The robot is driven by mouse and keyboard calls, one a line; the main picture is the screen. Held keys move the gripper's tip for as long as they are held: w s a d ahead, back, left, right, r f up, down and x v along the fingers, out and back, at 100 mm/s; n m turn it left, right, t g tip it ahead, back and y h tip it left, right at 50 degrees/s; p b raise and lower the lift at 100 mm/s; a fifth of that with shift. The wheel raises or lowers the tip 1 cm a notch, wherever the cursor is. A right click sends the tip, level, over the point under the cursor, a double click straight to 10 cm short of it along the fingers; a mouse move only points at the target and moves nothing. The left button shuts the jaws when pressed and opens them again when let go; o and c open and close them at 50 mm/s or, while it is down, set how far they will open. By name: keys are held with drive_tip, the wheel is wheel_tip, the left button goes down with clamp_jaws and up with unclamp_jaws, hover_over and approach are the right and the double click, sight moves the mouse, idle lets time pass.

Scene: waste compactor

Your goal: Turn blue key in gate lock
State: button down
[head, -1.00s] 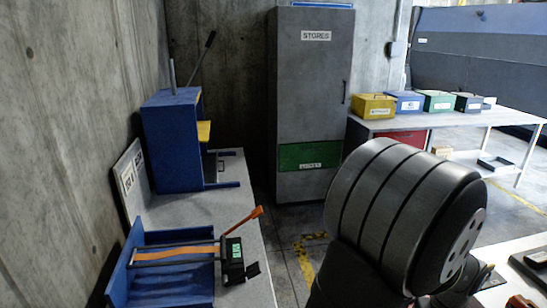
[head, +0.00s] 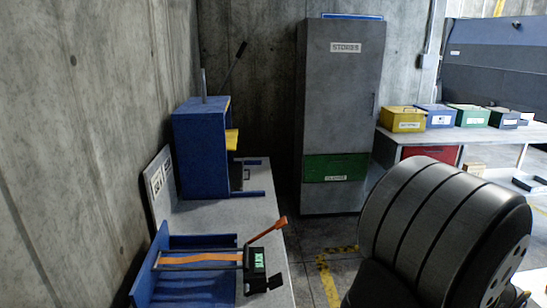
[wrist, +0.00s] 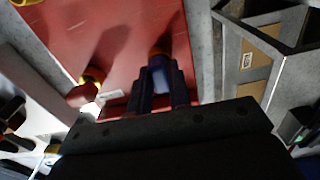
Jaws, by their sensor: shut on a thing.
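In the wrist view my gripper (wrist: 160,88) is shut on a blue piece (wrist: 158,72), which looks like the blue key. A red piece with a yellow collar (wrist: 92,78) stands on the same panel to the left, apart from my gripper. In the head view neither the key, the gate lock nor my gripper shows; my arm fills the lower right.
The wrist view shows a grey divided holder (wrist: 270,55) at right. In the head view, a blue frame (head: 202,150) and a blue tray with an orange strap (head: 195,285) stand on the left bench. A grey stores cabinet (head: 335,110) stands behind; several coloured boxes line the right bench (head: 470,133).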

drive_tip(key=shift+f, duration=0.15)
drive_tip(key=c, duration=1.3)
unclamp_jaws()
drive_tip(key=shift+o, duration=0.2)
drive_tip(key=shift+c, duration=0.3)
drive_tip(key=shift+r, duration=3.6)
drive_tip(key=shift+f, duration=0.1)
drive_tip(key=shift+f, duration=3.45)
drive_tip(key=shift+r, duration=0.1)
